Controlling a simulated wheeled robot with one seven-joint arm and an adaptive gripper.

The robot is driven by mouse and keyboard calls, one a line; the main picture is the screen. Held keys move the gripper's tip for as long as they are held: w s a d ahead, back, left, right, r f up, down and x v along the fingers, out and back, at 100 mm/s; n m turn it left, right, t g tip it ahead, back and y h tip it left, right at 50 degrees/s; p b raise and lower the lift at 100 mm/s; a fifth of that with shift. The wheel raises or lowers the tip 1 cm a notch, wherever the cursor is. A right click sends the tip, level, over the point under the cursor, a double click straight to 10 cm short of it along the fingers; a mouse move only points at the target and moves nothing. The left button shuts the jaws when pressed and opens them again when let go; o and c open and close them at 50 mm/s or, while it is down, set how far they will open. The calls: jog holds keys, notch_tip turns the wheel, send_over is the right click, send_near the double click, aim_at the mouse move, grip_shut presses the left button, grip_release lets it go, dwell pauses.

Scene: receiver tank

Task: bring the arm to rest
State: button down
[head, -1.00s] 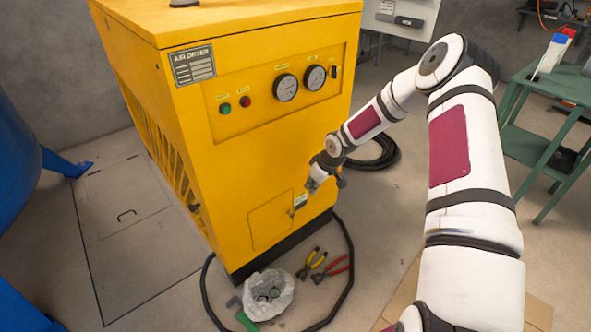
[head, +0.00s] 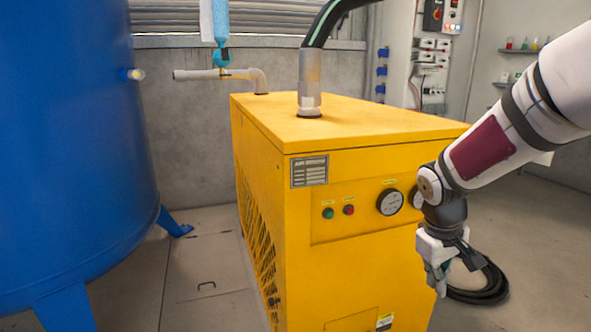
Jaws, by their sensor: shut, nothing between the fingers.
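My gripper (head: 439,283) hangs at the end of my arm on the right side of the head view, with its fingers pointing down. It is shut and empty. It appears in front of the right edge of the yellow air dryer (head: 270,131); I cannot tell the exact gap between them. My forearm, white with a dark red panel, comes in from the right edge and covers part of the dryer's right gauge.
A large blue tank (head: 70,150) stands on the left. A coiled black hose (head: 487,290) lies on the floor behind my gripper. An electrical panel (head: 430,60) is on the back wall. Floor at far right looks clear.

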jog(key=s+a+r+m, duration=0.1)
jog(key=s+a+r, duration=0.1)
jog(key=s+r, duration=0.45)
jog(key=s+a+r+m, duration=0.1)
jog(key=s+a+r, duration=0.2)
jog(key=s, duration=0.6)
jog(key=s+a+m+y, duration=0.1)
jog(key=s+a, duration=0.2)
jog(key=s, duration=0.6)
jog(key=s+a+m+y, duration=0.1)
jog(key=s+a+y, duration=0.1)
jog(key=s, duration=0.6)
notch_tip(320, 180, up, 26)
jog(key=t+p, duration=0.3)
jog(key=p, duration=2.1)
jog(key=shift+d+r, duration=0.2)
jog(key=shift+r, duration=0.05)
